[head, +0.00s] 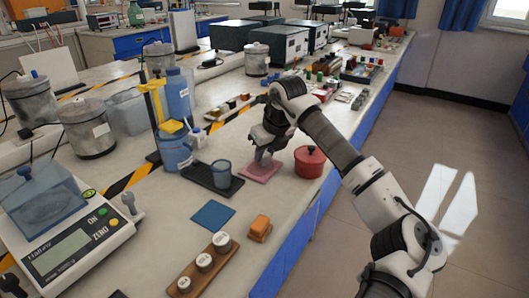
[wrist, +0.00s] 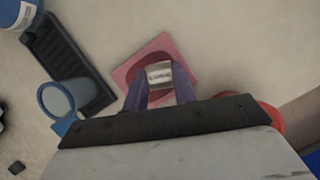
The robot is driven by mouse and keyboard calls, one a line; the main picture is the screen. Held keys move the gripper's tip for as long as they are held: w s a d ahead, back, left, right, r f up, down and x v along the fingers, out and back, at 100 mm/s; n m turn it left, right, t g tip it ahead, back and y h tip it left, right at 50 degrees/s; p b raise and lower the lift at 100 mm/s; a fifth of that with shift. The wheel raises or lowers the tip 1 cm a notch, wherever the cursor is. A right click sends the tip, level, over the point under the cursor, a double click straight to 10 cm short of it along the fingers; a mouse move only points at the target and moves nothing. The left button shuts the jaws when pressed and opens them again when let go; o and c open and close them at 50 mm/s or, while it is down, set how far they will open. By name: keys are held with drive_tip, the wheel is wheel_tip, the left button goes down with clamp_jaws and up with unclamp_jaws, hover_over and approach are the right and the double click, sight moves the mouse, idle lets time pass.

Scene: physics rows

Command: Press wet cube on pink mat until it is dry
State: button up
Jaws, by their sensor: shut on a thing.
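The pink mat (head: 253,176) lies flat on the bench, left of the red pot; it also shows in the wrist view (wrist: 128,73). My gripper (head: 264,158) reaches down over the mat. In the wrist view my gripper (wrist: 160,88) is shut on a small silver-grey cube (wrist: 158,76) with a pale label on its face. The cube is over the middle of the mat. I cannot tell whether it touches the mat or is just above it, nor whether its surface is wet. In the head view my fingers mostly hide the cube.
A red lidded pot (head: 310,163) stands close right of the mat. Left is a black tray (head: 203,180) with a blue cup (head: 221,174). Nearer are a blue mat (head: 213,215), an orange block (head: 260,226) and a wooden rack (head: 205,268). The bench's front edge is at right.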

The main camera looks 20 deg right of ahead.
drive_tip(key=shift+r, duration=0.35)
drive_tip(key=shift+r+p, duration=1.6)
drive_tip(key=shift+r, duration=1)
